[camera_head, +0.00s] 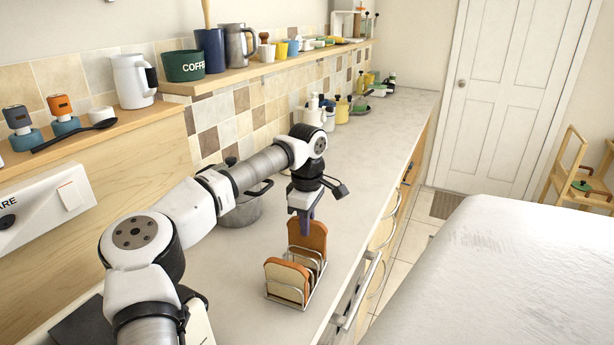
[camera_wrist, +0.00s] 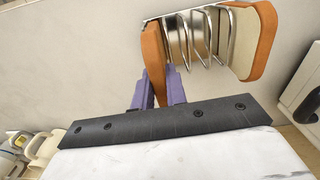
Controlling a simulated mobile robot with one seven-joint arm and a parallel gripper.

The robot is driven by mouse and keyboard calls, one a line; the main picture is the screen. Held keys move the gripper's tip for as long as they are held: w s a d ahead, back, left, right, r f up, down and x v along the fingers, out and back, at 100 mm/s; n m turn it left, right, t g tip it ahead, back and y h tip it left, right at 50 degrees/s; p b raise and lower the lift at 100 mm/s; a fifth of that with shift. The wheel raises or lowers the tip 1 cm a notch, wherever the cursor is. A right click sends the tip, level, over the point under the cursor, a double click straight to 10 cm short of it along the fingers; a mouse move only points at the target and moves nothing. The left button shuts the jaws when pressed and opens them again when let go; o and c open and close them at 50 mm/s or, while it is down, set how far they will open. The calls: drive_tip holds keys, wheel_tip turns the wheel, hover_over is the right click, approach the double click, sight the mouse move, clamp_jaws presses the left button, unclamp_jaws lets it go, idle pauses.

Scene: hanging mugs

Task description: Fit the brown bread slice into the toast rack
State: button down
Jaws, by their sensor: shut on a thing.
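The wire toast rack (camera_head: 317,272) stands on the counter below my gripper; its metal dividers (camera_wrist: 213,42) show at the top of the wrist view. The brown bread slice (camera_head: 308,238) is upright at the rack's far end, and its crust edge (camera_wrist: 154,58) shows in the wrist view. My gripper (camera_head: 303,214) is shut on its upper part, with the purple fingers (camera_wrist: 158,88) on either side. The slice lines up with the rack's end; I cannot tell whether its bottom edge is inside a slot. Other bread (camera_head: 287,281) with a pale face stands at the rack's near end.
A metal pot (camera_head: 241,207) stands on the counter left of the rack, close to my arm. The counter's front edge with drawer handles (camera_head: 367,285) is just right of the rack. Bottles and jars (camera_head: 341,110) stand farther back. The counter behind the rack is clear.

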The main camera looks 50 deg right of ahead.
drive_tip(key=shift+f+b, duration=0.45)
drive_tip(key=shift+f, duration=0.75)
drive_tip(key=c, duration=1.3)
unclamp_jaws()
drive_tip(key=shift+c, duration=0.2)
wheel_tip(320, 180, up, 14)
drive_tip(key=b, duration=0.2)
drive_tip(key=shift+b, duration=0.3)
drive_tip(key=shift+f, duration=0.15)
